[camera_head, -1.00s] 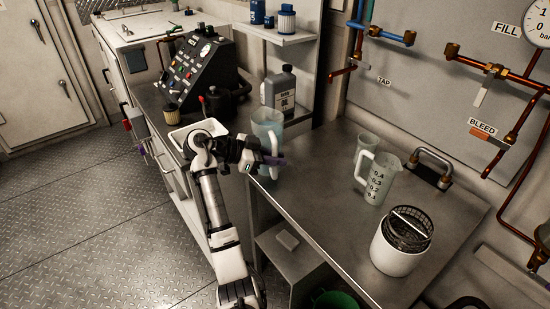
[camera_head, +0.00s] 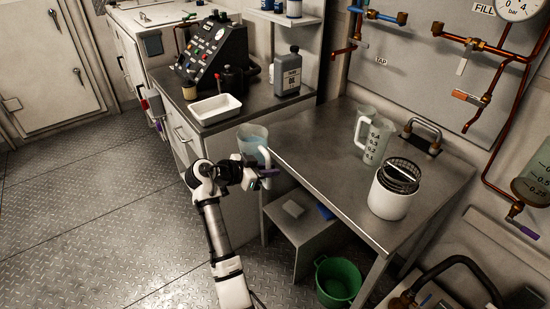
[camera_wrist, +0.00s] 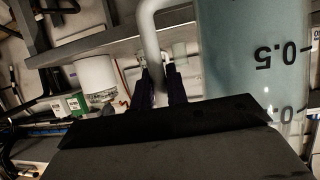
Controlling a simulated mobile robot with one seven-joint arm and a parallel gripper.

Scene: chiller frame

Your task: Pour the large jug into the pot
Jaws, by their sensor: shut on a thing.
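The large jug (camera_head: 252,138) is pale blue and see-through, with a white handle, and looks about upright. My gripper (camera_head: 266,176) is shut on its handle and holds it off the left end of the steel bench. In the wrist view the jug (camera_wrist: 245,55) fills the right side with its scale upside down, and the fingers of my gripper (camera_wrist: 160,85) are around the handle (camera_wrist: 150,35). The white pot (camera_head: 388,203), with a dark mesh basket in its top, stands at the bench's right front. A white pot shape (camera_wrist: 94,72) shows in the wrist view.
The steel bench (camera_head: 310,160) is mostly clear between jug and pot. A metal handle (camera_head: 421,136) is behind the pot. A green bucket (camera_head: 338,280) stands below.

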